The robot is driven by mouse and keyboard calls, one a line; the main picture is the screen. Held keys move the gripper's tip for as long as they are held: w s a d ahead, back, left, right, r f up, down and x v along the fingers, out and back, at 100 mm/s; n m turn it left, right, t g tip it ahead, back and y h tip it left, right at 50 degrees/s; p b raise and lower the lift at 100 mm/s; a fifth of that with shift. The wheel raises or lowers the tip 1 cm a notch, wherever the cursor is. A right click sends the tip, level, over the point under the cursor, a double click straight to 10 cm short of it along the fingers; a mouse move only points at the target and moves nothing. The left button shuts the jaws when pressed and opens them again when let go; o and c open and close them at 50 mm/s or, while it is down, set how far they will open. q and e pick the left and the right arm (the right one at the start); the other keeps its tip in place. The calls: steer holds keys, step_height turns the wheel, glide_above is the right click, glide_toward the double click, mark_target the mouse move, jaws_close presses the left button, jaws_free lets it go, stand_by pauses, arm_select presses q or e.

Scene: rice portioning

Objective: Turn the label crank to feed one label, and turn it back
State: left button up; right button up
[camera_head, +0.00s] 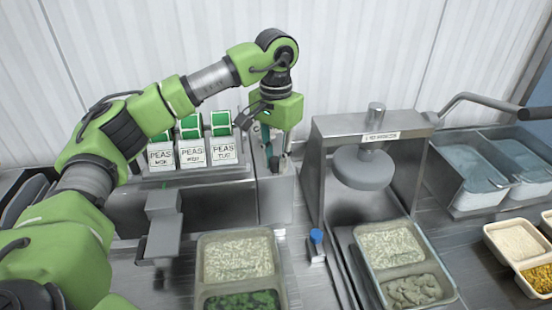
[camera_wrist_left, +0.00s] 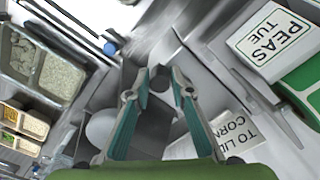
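The label dispenser (camera_head: 206,174) stands at the back left with green rolls and white PEAS labels (camera_head: 192,153). My left gripper (camera_head: 276,165) points down at the dispenser's right end, beside the rightmost label. In the left wrist view, my left gripper (camera_wrist_left: 159,82) has its teal-padded fingers apart, with a dark round knob (camera_wrist_left: 158,79), apparently the crank's, between the tips. I cannot tell whether they touch it. The rest of the crank is mostly hidden. A PEAS TUE label (camera_wrist_left: 270,38) is at upper right in that view. My right gripper is not in view.
A metal press (camera_head: 327,128) with a long handle stands right of the dispenser. Filled trays (camera_head: 240,262) (camera_head: 405,262) lie in front. A blue-capped item (camera_head: 316,238) sits between them. Bins (camera_head: 470,172) are at the right.

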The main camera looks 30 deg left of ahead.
arm_select(q)
jaws_close()
